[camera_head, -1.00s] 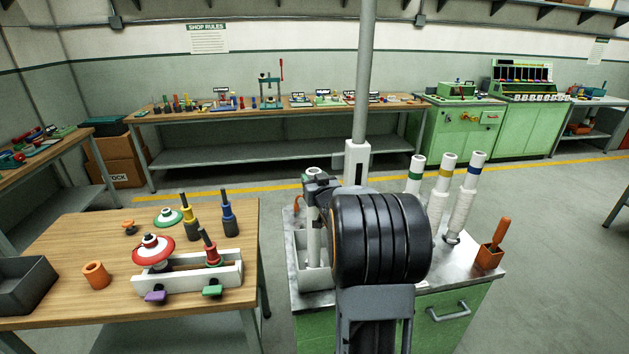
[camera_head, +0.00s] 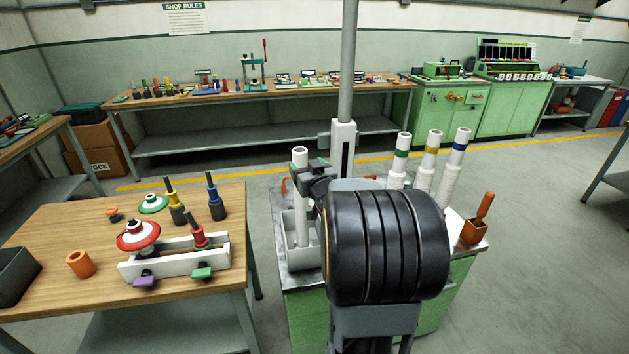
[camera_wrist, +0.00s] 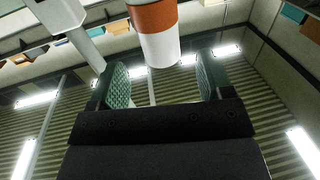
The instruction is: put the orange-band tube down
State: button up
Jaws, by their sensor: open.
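The orange-band tube (camera_wrist: 157,18) shows in the wrist view as a white tube with an orange band, beyond my fingertips and roughly between them sideways. My gripper (camera_wrist: 163,80) is open, with nothing between its pads. In the head view a white tube (camera_head: 301,225) stands upright in a pale open-topped holder (camera_head: 306,257) on the metal-topped green cabinet. It seems to be the same tube, but no orange band shows there. My gripper (camera_head: 318,180) is just right of its upper part, and my wrist hides the area behind.
Three wrapped tubes with green (camera_head: 400,153), yellow (camera_head: 430,150) and blue (camera_head: 459,147) bands stand at the cabinet's right. An orange box with a handle (camera_head: 475,232) is at its right edge. A grey post (camera_head: 348,70) rises behind. A wooden table (camera_head: 60,225) stands left.

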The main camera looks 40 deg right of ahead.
jog(key=s+a+f+n+g+y, duration=0.1)
jog(key=s+a+f+g, duration=0.2)
jog(key=s+a, duration=0.3)
jog(key=s+a+f+n+g+y, duration=0.1)
jog(key=s+a+g, duration=0.4)
jog(key=a, duration=0.5)
jog(key=s+a+f+n+g+y, duration=0.1)
jog(key=s+a+f+g+y, duration=0.2)
jog(key=s+a+f+g, duration=0.2)
jog(key=s+a, duration=0.3)
jog(key=a, duration=0.1)
jog(key=shift+s+b, duration=0.15)
jog(key=shift+b, duration=0.15)
jog(key=shift+f, duration=0.1)
